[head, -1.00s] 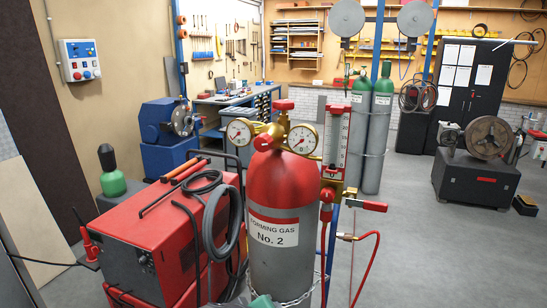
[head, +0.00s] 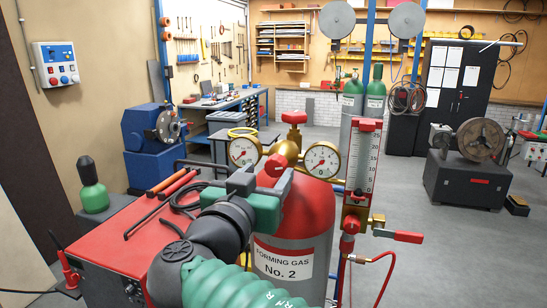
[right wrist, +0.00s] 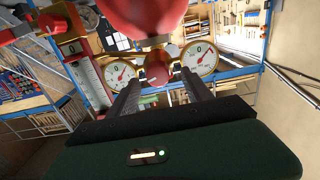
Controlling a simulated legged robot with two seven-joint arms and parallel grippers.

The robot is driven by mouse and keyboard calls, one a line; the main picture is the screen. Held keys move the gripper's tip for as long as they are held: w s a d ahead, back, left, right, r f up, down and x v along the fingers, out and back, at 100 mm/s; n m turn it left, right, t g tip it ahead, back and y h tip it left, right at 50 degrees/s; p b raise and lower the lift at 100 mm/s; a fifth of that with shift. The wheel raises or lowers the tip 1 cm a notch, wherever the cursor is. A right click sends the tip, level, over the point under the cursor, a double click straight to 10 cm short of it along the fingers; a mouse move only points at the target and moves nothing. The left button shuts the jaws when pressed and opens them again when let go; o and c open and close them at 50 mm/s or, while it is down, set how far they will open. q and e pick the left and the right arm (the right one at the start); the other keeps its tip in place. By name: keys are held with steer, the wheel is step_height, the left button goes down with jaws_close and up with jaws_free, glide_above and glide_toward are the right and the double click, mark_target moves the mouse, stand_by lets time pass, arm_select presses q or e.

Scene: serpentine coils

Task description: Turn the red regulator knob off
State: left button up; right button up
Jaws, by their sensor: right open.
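The red regulator knob (head: 276,164) sits at the front of the brass regulator (head: 288,148), between two round gauges, on the red-topped gas cylinder labelled FORMING GAS No. 2 (head: 283,258). My right gripper (head: 268,173) reaches in from below, its jaws open, with the fingertips at the knob. In the right wrist view, the knob (right wrist: 158,73) shows between and just beyond the two dark fingers (right wrist: 160,92). I cannot tell whether the fingers touch it. My arm and gripper hide part of the cylinder. My left gripper is not in view.
A second red handle (head: 293,117) stands atop the regulator. A flowmeter tube (head: 363,160) with a red lever (head: 398,236) and hose is close on the right. A red welding machine (head: 100,245) with cables stands at left. Open floor lies to the right.

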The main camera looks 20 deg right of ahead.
mark_target(274, 168)
steer(key=shift+w+d+r, duration=0.15)
steer(key=shift+w, duration=0.25)
steer(key=shift+w+d+r, duration=0.1)
steer(key=shift+w, duration=0.25)
steer(key=shift+w+d+p, duration=0.1)
steer(key=shift+w+p, duration=0.15)
steer(key=shift+p, duration=0.15)
steer(key=shift+w+d, duration=0.1)
steer(key=shift+d, duration=0.05)
steer(key=shift+w+d+f, duration=0.1)
steer(key=shift+d+f, duration=0.05)
steer(key=shift+d, duration=0.6)
steer(key=shift+w+d, duration=0.1)
steer(key=c, duration=0.4)
steer(key=shift+a, duration=0.4)
steer(key=c, duration=0.7)
jaws_close()
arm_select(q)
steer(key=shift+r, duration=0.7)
arm_select(e)
steer(key=shift+d, duration=0.2)
